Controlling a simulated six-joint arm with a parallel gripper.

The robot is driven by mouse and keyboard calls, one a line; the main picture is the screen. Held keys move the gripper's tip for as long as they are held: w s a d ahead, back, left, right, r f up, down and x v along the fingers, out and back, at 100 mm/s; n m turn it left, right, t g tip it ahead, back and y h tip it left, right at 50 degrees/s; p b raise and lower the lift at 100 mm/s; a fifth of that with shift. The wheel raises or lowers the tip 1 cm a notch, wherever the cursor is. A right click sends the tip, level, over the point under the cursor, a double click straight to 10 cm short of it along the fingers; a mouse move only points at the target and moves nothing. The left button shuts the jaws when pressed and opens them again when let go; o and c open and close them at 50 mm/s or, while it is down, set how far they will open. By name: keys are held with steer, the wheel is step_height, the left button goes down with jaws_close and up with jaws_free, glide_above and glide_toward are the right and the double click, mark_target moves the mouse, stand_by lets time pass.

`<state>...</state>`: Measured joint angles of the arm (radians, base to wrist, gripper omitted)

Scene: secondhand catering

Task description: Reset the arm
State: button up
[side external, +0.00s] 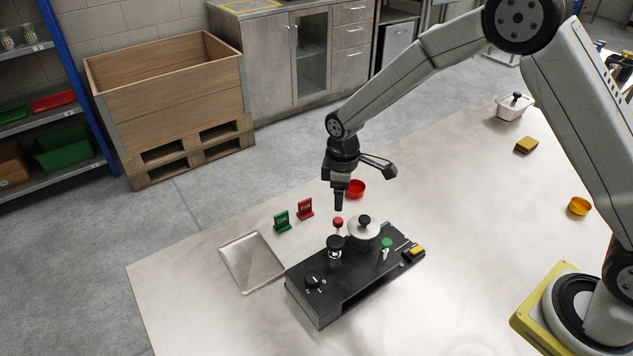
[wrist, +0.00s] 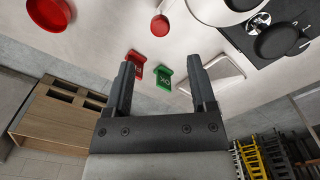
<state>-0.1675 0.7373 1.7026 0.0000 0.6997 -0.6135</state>
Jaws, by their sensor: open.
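My gripper (side external: 339,202) hangs pointing down above the table, behind the black panel box (side external: 330,290) in the side view. It is apart from everything and holds nothing. In the wrist view my gripper (wrist: 160,68) shows two parted fingers with empty space between them. The box carries a dial (side external: 313,279), a black knob (side external: 335,243), a green knob (side external: 386,242) and a yellow part (side external: 417,250). A white lidded pot (side external: 363,232) is at its far edge. A red knob (side external: 338,221) shows just below the fingers; what it stands on is unclear.
A metal tray (side external: 252,263), a green sign (side external: 282,221) and a red sign (side external: 305,208) are left of the box. A red bowl (side external: 355,188) is behind it. A sponge (side external: 526,145), a yellow bowl (side external: 579,206) and a white container (side external: 512,108) are on the right.

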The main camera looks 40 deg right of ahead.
steer(key=s+d+r+m+t, duration=0.1)
steer(key=s+d+r+m, duration=0.1)
steer(key=s, duration=0.4)
steer(key=s+d+r+m, duration=0.3)
steer(key=s+m, duration=0.1)
steer(key=s, duration=0.2)
steer(key=s+d+r+m+t, duration=0.1)
steer(key=s+d+r+m, duration=0.1)
steer(key=s, duration=0.5)
steer(key=shift+d+r+m+t, duration=0.3)
steer(key=shift+d+r+m, duration=0.1)
steer(key=shift+d+m, duration=0.1)
stand_by(0.5)
